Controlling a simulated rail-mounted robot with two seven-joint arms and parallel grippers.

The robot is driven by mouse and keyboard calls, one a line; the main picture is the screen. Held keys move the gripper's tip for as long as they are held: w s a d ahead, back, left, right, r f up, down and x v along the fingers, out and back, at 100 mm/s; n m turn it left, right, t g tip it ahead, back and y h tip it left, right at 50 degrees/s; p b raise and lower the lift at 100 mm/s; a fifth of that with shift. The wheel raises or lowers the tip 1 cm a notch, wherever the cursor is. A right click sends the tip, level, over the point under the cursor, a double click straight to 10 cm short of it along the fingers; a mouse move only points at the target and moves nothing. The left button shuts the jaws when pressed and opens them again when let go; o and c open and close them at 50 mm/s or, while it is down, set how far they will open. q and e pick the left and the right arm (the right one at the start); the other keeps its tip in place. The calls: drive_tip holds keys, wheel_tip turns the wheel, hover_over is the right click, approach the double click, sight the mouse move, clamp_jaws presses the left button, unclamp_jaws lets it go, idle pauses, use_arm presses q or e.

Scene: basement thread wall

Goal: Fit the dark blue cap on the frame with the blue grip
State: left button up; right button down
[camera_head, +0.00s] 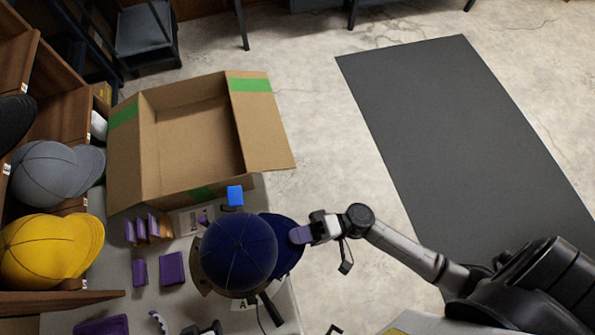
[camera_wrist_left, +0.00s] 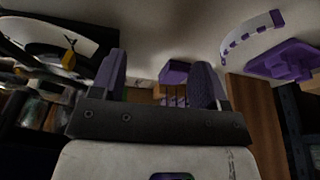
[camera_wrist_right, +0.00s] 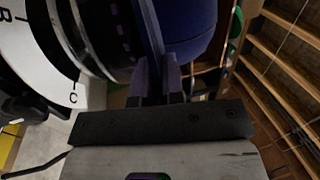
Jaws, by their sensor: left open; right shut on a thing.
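The dark blue cap (camera_head: 238,252) is in the lower middle of the head view, crown up, with its brim pointing right. My right gripper (camera_head: 302,235) is shut on the brim's outer edge. In the right wrist view the cap's crown (camera_wrist_right: 188,28) rises beyond my right fingers (camera_wrist_right: 158,75), with the brim edge-on between them. A bright blue block (camera_head: 235,196), seemingly the blue grip, shows just behind the cap. The cap hides most of what is under it, so I cannot tell how it sits on a frame. My left gripper (camera_wrist_left: 160,85) is open, with nothing between its fingertips.
A cardboard box (camera_head: 192,135), open and with green tape, stands behind the cap. A yellow cap (camera_head: 50,250) and a grey cap (camera_head: 55,172) sit on shelves at left. Small purple blocks (camera_head: 172,268) lie on the table left of the dark blue cap.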

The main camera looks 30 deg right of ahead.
use_arm(q)
drive_tip(key=shift+d+f, duration=0.2)
use_arm(e)
drive_tip(key=shift+f, duration=0.2)
use_arm(q)
drive_tip(key=shift+f+b, duration=0.3)
drive_tip(key=shift+b, duration=0.2)
use_arm(e)
drive_tip(key=shift+a+f, duration=0.1)
drive_tip(key=shift+f, duration=0.15)
use_arm(q)
drive_tip(key=shift+a+f+b, duration=0.15)
drive_tip(key=shift+f+b, duration=0.2)
use_arm(e)
drive_tip(key=shift+f, duration=0.35)
use_arm(q)
drive_tip(key=shift+f, duration=0.2)
use_arm(e)
drive_tip(key=shift+w+a+f, duration=0.1)
drive_tip(key=shift+f, duration=0.05)
